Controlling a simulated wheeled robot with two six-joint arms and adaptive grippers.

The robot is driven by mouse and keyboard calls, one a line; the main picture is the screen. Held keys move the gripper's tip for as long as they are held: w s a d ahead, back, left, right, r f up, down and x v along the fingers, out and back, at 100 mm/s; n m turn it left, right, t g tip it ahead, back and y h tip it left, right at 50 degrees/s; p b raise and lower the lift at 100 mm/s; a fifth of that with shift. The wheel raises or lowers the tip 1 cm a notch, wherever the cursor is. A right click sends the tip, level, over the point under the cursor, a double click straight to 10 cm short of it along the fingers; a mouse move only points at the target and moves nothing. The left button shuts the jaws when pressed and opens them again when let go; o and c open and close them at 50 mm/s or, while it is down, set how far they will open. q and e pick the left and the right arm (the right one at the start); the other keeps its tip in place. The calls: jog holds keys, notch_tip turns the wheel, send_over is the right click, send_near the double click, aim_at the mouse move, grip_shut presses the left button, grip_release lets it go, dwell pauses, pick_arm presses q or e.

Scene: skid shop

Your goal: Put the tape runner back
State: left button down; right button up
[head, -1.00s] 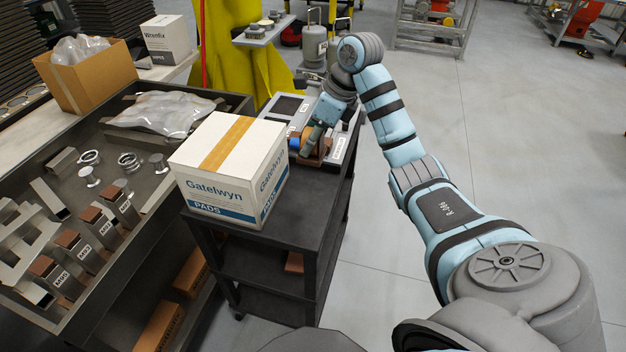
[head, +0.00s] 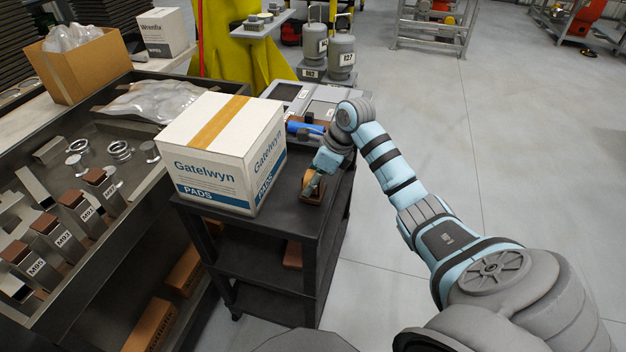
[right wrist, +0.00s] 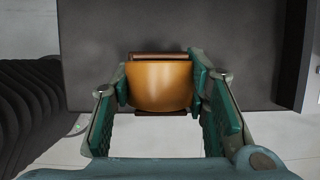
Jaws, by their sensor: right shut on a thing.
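My right gripper (head: 312,180) is shut on an orange, rounded piece with brown edges (head: 313,190), possibly the tape runner. The piece is low over the black cart's top, to the right of the white box; I cannot tell if it touches. In the right wrist view the piece (right wrist: 159,86) is between the two green-padded fingers (right wrist: 160,90). A blue, cylindrical thing (head: 303,128) lies on or by the grey tray (head: 325,105) at the far end of the cart, beyond the gripper. My left gripper is not in view.
A white Gatelwyn box (head: 222,150) fills the left of the black cart top (head: 280,215). At left is a bench tray (head: 140,180) with labelled blocks and metal rings. Grey cylinders (head: 341,60) stand behind the cart. Floor at right is clear.

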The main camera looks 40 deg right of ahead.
jog(key=o, duration=1.1)
jog(key=shift+r, duration=0.1)
jog(key=shift+s+r, duration=0.1)
jog(key=shift+r, duration=0.25)
jog(key=p+v, duration=0.1)
jog(key=v, duration=1)
jog(key=shift+s+r, duration=0.1)
jog(key=shift+r, duration=0.05)
